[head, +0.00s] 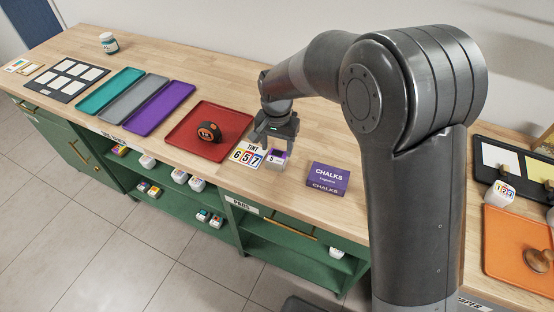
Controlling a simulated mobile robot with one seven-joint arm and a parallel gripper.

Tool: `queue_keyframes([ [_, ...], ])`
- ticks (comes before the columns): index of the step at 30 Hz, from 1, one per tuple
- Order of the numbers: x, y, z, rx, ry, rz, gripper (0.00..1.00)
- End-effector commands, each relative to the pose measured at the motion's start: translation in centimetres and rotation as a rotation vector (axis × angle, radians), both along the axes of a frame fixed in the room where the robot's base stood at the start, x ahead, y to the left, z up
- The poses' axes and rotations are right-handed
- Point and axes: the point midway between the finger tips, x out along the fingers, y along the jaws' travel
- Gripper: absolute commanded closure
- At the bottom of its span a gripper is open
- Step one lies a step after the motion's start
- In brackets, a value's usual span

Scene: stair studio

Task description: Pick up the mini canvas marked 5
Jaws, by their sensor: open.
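A small white block with a purple part, apparently the mini canvas marked 5 (277,160), stands on the wooden counter, right of a card. A small dark mark like a 5 shows on its front. My gripper (273,143) is open and points down just above and behind this block. The fingertips are small and partly merge with the block in the picture, so I cannot tell whether they touch it.
A card reading TINT 6 5 7 (247,154) lies left of the block. A red tray (185,134) holding a tape measure (209,131) is left. Bare counter (295,191) lies in front.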

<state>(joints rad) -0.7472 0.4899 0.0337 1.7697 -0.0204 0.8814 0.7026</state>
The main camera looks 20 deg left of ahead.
Motion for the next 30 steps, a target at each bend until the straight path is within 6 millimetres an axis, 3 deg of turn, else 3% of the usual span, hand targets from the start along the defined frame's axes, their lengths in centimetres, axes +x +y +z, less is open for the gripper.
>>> queue_keyframes([
  [9, -0.1, -0.1, -4.4, -0.001, 0.002, 0.000, 0.44],
  [18, -0.1, -0.1, -5.0, 0.001, 0.000, 0.000, 0.44],
  [30, -0.1, -0.1, -4.9, 0.001, 0.000, 0.000, 0.72],
])
